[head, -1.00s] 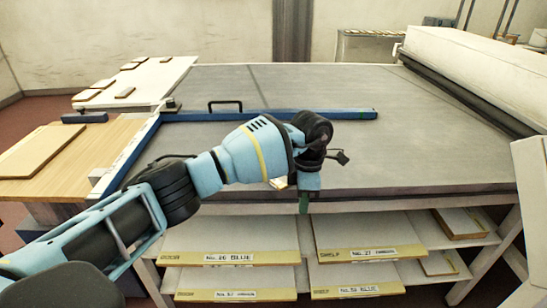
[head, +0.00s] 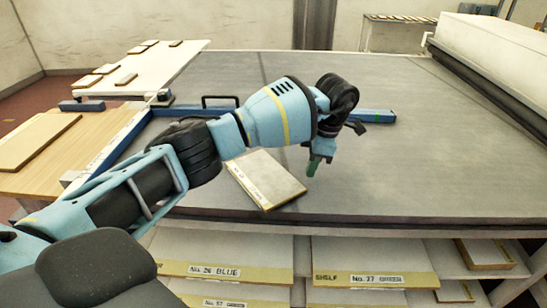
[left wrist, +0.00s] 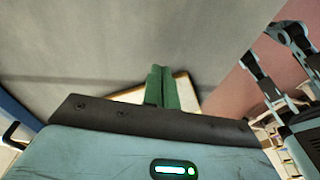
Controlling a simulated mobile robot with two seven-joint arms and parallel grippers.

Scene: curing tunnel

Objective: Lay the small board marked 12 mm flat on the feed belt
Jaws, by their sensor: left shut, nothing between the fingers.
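A small pale board (head: 268,178) lies on the grey feed belt (head: 400,165) near its front edge, turned at an angle. It looks flat. A yellowish labelled strip runs along its left edge, but the print is too small to read. My left arm hides part of its far side. My left gripper (head: 313,166) is shut and empty, with its green fingertips just beyond the board's right corner, apart from it in the head view. In the left wrist view, the shut green fingers (left wrist: 162,88) cover the middle of the board (left wrist: 184,90). My right gripper is not in view.
A blue straight bar (head: 375,115) with a black handle lies across the belt behind my arm. A wooden side table (head: 75,150) and a white table with several small boards stand left. A white roller housing (head: 490,60) is at right. Labelled shelf boards (head: 225,250) lie below.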

